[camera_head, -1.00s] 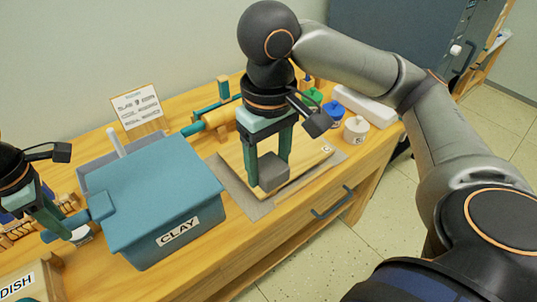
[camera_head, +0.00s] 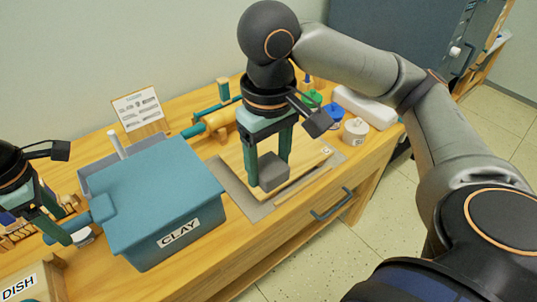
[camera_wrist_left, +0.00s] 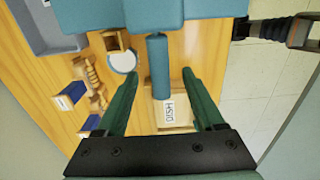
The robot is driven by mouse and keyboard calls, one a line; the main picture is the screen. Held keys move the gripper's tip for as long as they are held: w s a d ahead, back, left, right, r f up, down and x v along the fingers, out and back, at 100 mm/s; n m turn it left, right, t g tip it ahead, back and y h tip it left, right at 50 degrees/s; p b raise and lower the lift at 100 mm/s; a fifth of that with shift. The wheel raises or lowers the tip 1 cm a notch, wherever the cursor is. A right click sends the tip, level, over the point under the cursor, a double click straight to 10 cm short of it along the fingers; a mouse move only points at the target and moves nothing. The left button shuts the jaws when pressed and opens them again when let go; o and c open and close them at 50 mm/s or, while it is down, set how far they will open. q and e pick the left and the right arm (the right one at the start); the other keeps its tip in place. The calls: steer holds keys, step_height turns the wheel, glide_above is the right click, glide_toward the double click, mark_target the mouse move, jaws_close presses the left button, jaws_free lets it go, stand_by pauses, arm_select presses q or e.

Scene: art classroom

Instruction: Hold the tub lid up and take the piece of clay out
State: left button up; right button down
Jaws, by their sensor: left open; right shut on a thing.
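The blue tub (camera_head: 150,243) with a CLAY label stands on the bench, its blue lid (camera_head: 160,190) lying down over it. The lid's bar handle (camera_wrist_left: 158,65) sticks out on the left side. My left gripper (camera_head: 66,227) is open at this handle; in the left wrist view the bar shows between its fingers (camera_wrist_left: 160,74). My right gripper (camera_head: 268,172) is shut on a grey block of clay (camera_head: 272,173), outside the tub and over the wooden board. I cannot tell whether the block touches the board. The inside of the tub is hidden.
The wooden board (camera_head: 310,165) lies on a grey mat (camera_head: 240,203) right of the tub. Jars with green, blue and white lids (camera_head: 355,130) stand behind it. A grey tray (camera_head: 93,178), a sign card (camera_head: 139,107) and a DISH box (camera_head: 45,280) crowd the tub.

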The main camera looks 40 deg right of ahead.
arm_select(q)
step_height(320, 180, up, 6)
steer(key=p, duration=0.3)
arm_select(e)
step_height(320, 180, up, 4)
steer(key=shift+f, duration=0.1)
arm_select(q)
steer(key=shift+s+f, duration=0.1)
arm_select(e)
steer(key=shift+s+f, duration=0.1)
